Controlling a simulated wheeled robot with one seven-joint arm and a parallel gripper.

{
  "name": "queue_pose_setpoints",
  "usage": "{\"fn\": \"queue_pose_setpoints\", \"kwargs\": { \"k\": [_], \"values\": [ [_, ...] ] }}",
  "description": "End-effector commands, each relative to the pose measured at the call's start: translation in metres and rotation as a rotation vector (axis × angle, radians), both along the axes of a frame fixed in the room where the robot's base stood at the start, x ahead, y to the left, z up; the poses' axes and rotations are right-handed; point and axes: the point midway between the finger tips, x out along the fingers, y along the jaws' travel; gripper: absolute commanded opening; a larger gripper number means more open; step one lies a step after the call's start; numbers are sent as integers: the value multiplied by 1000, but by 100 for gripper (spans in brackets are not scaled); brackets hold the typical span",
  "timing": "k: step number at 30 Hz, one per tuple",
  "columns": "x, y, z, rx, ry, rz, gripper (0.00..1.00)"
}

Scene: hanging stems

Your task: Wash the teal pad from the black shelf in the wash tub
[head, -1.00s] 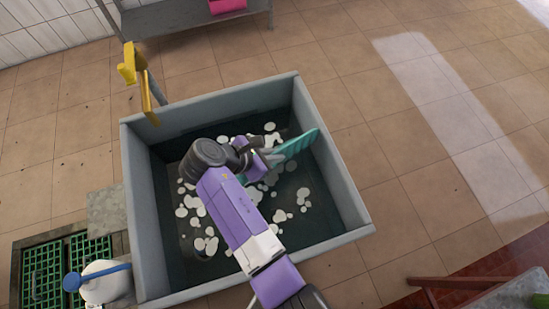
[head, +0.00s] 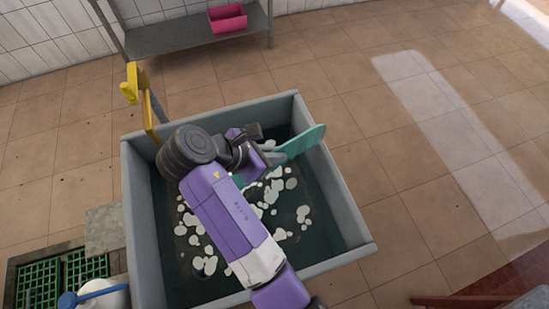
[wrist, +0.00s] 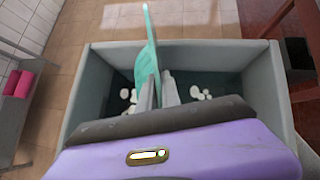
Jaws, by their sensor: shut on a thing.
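The teal pad (head: 301,142) is a flat upright piece held at the far right part of the grey wash tub (head: 344,190). My gripper (head: 272,153) is shut on its lower end. In the wrist view the pad (wrist: 146,62) rises from between my fingers (wrist: 159,92) and its top overlaps the tub's far edge. Dark water with white foam patches (head: 208,264) lies in the tub below. The pad appears above the water. My arm hides part of the tub, and the fingers hide the pad's gripped end.
A yellow tap (head: 131,84) stands at the tub's far left corner. A grey shelf (head: 185,38) with a pink bin (head: 227,18) is behind. A green grate (head: 40,284) and a white container with a blue part (head: 100,294) are at lower left. Tiled floor at right is clear.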

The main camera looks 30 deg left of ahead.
Motion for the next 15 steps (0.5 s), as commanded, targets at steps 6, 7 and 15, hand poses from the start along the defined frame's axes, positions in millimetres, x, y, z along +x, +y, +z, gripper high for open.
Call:
{"fn": "queue_pose_setpoints", "kwargs": {
  "k": [6, 7, 15],
  "values": [
    [0, 0, 25, 2, -2, 0, 0],
    [0, 1, 28, 3, -2, 1, 0],
    [0, 1, 57, 3, -2, 1, 0]
  ]
}}
